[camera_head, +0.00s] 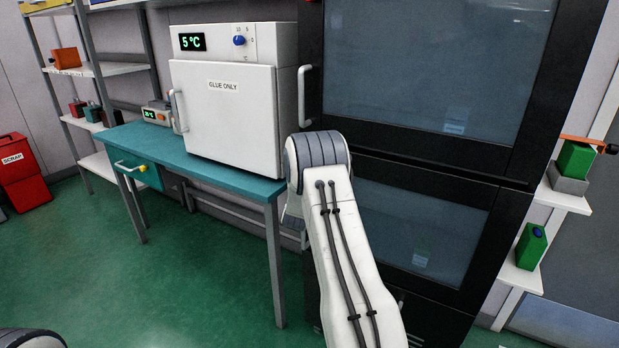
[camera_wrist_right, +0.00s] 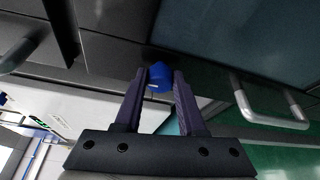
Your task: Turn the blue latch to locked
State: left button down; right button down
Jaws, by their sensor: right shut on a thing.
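The blue latch (camera_wrist_right: 160,73) sits on the dark cabinet front in the right wrist view, with a small white mark on its face. My right gripper (camera_wrist_right: 160,82) is shut on it, one finger at each side. In the head view my right arm reaches to the dark cabinet (camera_head: 390,136) and hides the latch and the gripper. Which way the latch is turned cannot be told. My left gripper is out of view.
A metal handle (camera_wrist_right: 268,112) is right of my fingers in the wrist view. A white "GLUE ONLY" fridge (camera_head: 228,115) with a blue knob (camera_head: 239,40) stands on a teal table (camera_head: 160,148) left of the cabinet. The green floor (camera_head: 130,270) at left is clear.

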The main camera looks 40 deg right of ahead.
jog(key=c, duration=0.5)
grip_release()
jog(key=shift+a, duration=0.1)
jog(key=f+b+v, duration=0.1)
jog(key=v, duration=0.9)
jog(key=shift+s+a+r, duration=0.2)
jog(key=shift+r, duration=0.2)
jog(key=shift+w, duration=0.1)
